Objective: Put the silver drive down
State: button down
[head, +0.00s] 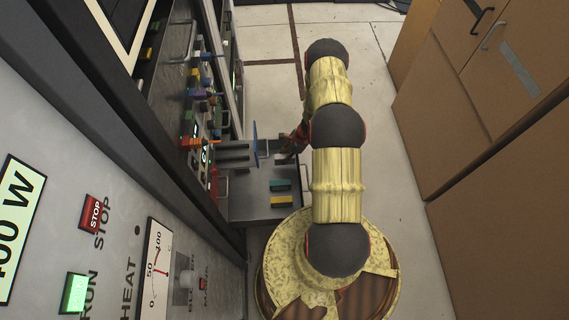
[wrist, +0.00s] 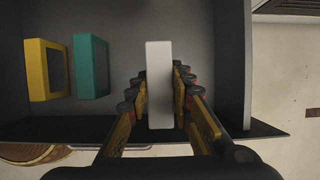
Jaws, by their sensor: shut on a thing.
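The silver drive (wrist: 159,60) is a pale upright block in the middle of the wrist view. My gripper (wrist: 160,85) is shut on it, with one finger on each side. Behind the drive is the grey floor of an open drawer (wrist: 120,22); I cannot tell whether the drive touches it. In the head view the drawer (head: 242,206) sticks out from the rack at the lower middle. My gripper (head: 287,150) is over its far part there, partly hidden by my arm.
A teal drive (wrist: 90,66) and a yellow drive (wrist: 42,70) are in the drawer, left of the silver one. The drawer's right wall (wrist: 232,60) is close to my right finger. Brown cabinets (head: 500,170) line the right side of the aisle.

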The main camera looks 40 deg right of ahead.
jog(key=shift+f+b, duration=0.6)
jog(key=shift+f, duration=1.45)
jog(key=shift+f, duration=0.15)
jog(key=c, duration=1.6)
grip_release()
jog(key=shift+d+r, duration=0.15)
jog(key=shift+r, duration=0.3)
jog(key=p+v, duration=0.4)
jog(key=v, duration=0.7)
jog(key=shift+s+r, duration=0.1)
jog(key=shift+r, duration=0.1)
